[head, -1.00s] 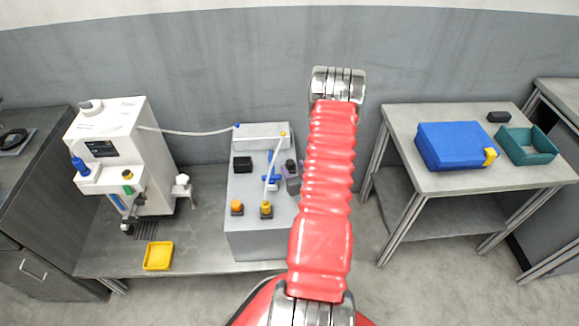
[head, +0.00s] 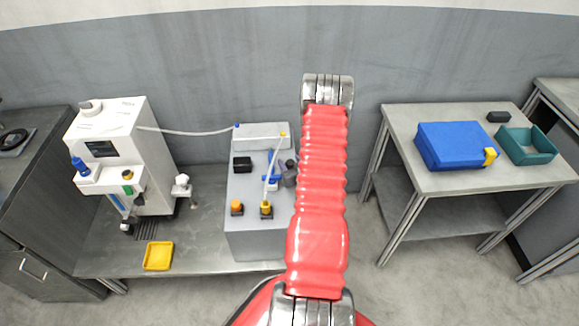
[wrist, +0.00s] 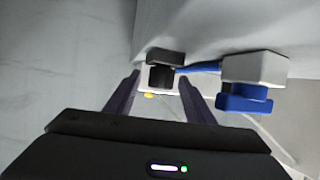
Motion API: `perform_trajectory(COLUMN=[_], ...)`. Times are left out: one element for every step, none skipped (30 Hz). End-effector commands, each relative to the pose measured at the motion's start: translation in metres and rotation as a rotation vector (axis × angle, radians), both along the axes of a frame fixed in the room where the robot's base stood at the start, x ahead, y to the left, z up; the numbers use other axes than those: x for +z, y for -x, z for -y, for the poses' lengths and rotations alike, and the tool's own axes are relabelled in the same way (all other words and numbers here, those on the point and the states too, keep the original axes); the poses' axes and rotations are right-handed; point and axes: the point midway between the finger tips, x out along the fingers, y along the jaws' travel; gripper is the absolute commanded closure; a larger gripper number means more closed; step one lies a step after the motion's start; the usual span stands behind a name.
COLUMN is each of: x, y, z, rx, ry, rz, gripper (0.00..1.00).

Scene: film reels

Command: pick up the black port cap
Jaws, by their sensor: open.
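The black port cap (wrist: 164,57) sits on a small white block in the wrist view. My gripper (wrist: 160,82) is open, with one dark finger on each side of the cap's lower part in that picture. I cannot tell whether the fingers touch it. In the head view my gripper (head: 288,177) is a small dark shape at the right side of the grey box (head: 258,240), partly hidden by my red arm. A dark bit just above it may be the cap, but this is too small to be sure.
A blue valve handle (wrist: 245,98) is close right of my gripper. Orange (head: 236,205) and yellow (head: 266,207) caps and a black block (head: 242,164) are on the grey box. A white hose crosses above. A yellow tray (head: 158,256) lies left on the bench.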

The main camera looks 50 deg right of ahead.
Motion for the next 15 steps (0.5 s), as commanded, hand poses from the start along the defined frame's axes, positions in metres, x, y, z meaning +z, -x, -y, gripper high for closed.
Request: perform_trajectory(x=[0.0001, 0.0001, 0.0001, 0.0002, 0.0002, 0.0002, 0.0003, 0.0002, 0.0003, 0.0003, 0.0002, 0.0003, 0.0003, 0.0003, 0.0003], y=[0.0000, 0.0000, 0.0000, 0.0001, 0.0001, 0.0001, 0.0000, 0.0001, 0.0000, 0.0000, 0.0000, 0.0000, 0.0000, 0.0000, 0.0000], z=[0.0000, 0.0000, 0.0000, -0.0002, -0.0002, -0.0002, -0.0001, -0.0002, -0.0001, -0.0001, -0.0002, -0.0002, -0.0002, -0.0002, -0.0002], rx=[0.000, 0.000, 0.000, 0.000, 0.000, 0.000, 0.000, 0.000, 0.000, 0.000, 0.000, 0.000, 0.000, 0.000, 0.000], ry=[0.000, 0.000, 0.000, 0.000, 0.000, 0.000, 0.000, 0.000, 0.000, 0.000, 0.000, 0.000, 0.000, 0.000, 0.000], rz=[0.000, 0.000, 0.000, 0.000, 0.000, 0.000, 0.000, 0.000, 0.000, 0.000, 0.000, 0.000, 0.000, 0.000, 0.000], gripper=[0.51, 0.51, 0.51, 0.51, 0.51, 0.51, 0.51, 0.52, 0.55, 0.57, 0.59, 0.62, 0.64, 0.66, 0.69])
